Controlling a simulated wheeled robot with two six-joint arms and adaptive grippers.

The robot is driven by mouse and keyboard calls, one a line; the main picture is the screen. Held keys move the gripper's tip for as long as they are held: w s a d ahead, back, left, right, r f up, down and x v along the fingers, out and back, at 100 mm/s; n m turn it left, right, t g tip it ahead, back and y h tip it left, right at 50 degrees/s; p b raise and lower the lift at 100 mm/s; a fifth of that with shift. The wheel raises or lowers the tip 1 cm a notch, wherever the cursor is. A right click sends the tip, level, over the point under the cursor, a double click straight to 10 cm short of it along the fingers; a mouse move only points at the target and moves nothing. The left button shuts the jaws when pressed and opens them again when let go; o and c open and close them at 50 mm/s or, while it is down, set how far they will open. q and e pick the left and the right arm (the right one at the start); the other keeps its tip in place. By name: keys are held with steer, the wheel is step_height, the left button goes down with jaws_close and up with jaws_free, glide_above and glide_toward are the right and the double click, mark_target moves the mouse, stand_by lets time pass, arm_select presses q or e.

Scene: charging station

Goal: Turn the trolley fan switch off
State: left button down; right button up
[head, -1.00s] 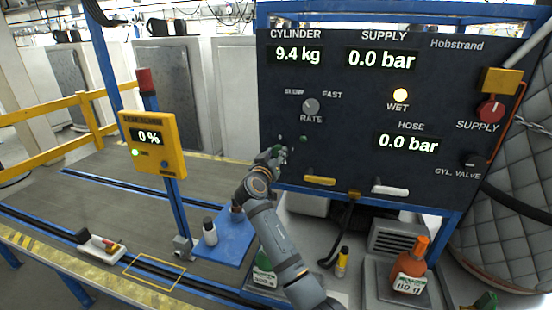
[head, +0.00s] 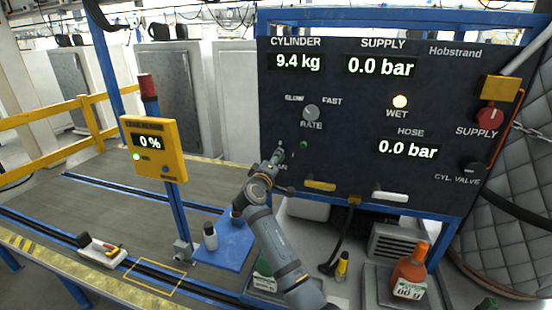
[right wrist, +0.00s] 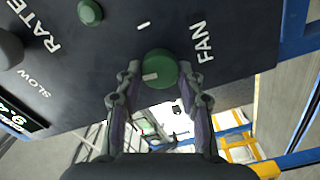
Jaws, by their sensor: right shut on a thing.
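The green fan knob (right wrist: 159,68) is on the dark control panel beside the FAN label (right wrist: 201,42). Its white mark points left in the right wrist view. My right gripper (right wrist: 158,84) has its fingers on either side of the knob and is shut on it. In the head view my right gripper (head: 277,157) reaches the panel's lower left and mostly hides the knob and part of its label. My left gripper is in neither view.
Another green knob (right wrist: 90,12) sits close by on the panel, with the grey RATE knob (head: 311,113) above. A yellow display box (head: 155,149) reading 0 % stands left. Bottles and a hose (head: 345,235) are below the panel.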

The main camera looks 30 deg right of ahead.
steer(key=shift+r+n+p, duration=0.1)
steer(key=shift+n+p, duration=0.2)
steer(key=shift+n, duration=0.6)
steer(key=o, duration=1.2)
steer(key=shift+a, duration=0.1)
steer(key=v, duration=0.7)
steer(key=shift+s+a, duration=0.2)
steer(key=shift+w+d, duration=0.1)
